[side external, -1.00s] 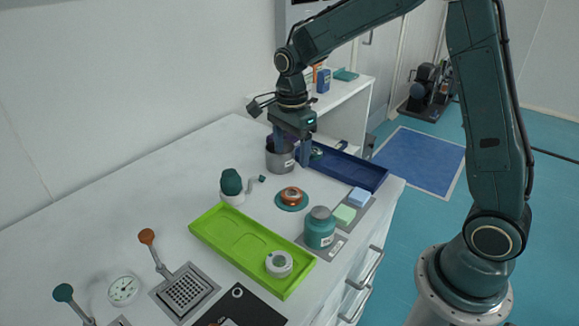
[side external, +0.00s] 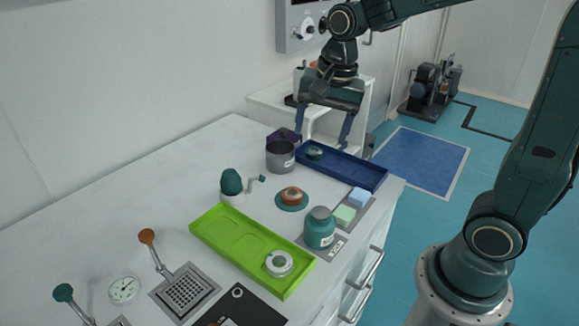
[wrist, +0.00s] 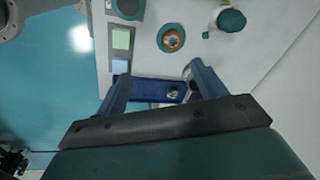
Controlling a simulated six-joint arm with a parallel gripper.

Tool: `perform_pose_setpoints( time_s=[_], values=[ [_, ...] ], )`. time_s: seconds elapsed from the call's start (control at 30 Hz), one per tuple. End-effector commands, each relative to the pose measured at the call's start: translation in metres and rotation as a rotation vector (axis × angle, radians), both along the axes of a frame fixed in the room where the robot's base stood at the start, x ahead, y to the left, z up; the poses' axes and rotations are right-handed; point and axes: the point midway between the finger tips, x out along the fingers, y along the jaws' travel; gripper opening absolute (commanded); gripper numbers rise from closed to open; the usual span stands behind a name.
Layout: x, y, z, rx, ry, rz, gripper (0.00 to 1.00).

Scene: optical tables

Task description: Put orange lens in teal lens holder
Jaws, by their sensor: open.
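An orange ring-shaped piece (side external: 291,193), which looks like the orange lens, sits on a round teal base (side external: 281,205), which looks like the teal holder, on the white table. The orange piece shows again in the wrist view (wrist: 173,40), central within the teal rim (wrist: 163,32); how deep it sits I cannot tell. My gripper (side external: 322,143) is open and empty, raised over the dark blue tray beyond the table's middle. In the wrist view my two fingers (wrist: 159,72) are spread wide, with nothing between them.
The dark blue tray (side external: 360,175) holds a small teal-green round piece (side external: 315,152). A metal cup (side external: 280,158) stands left of it. A teal jar (side external: 320,228), a green tray (side external: 215,232) with a pale ring (side external: 278,264), and a teal-topped crank device (side external: 231,183) are nearby.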

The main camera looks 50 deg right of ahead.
Motion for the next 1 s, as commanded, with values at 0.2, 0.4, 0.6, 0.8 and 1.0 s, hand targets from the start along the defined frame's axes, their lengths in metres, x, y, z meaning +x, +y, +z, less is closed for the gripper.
perform_pose_setpoints(
  time_s=[0.2, 0.4, 0.6, 0.8, 1.0],
  values=[
    [-0.045, 0.005, 0.024, -0.066, -0.084, 0.282, 0.7],
    [-0.085, 0.009, 0.035, -0.146, -0.153, 0.54, 0.7],
    [-0.123, 0.012, 0.038, -0.241, -0.217, 0.787, 0.7],
    [-0.149, 0.013, 0.035, -0.324, -0.257, 0.971, 0.7],
    [-0.158, 0.014, 0.032, -0.36, -0.271, 1.047, 0.7]
  ],
)
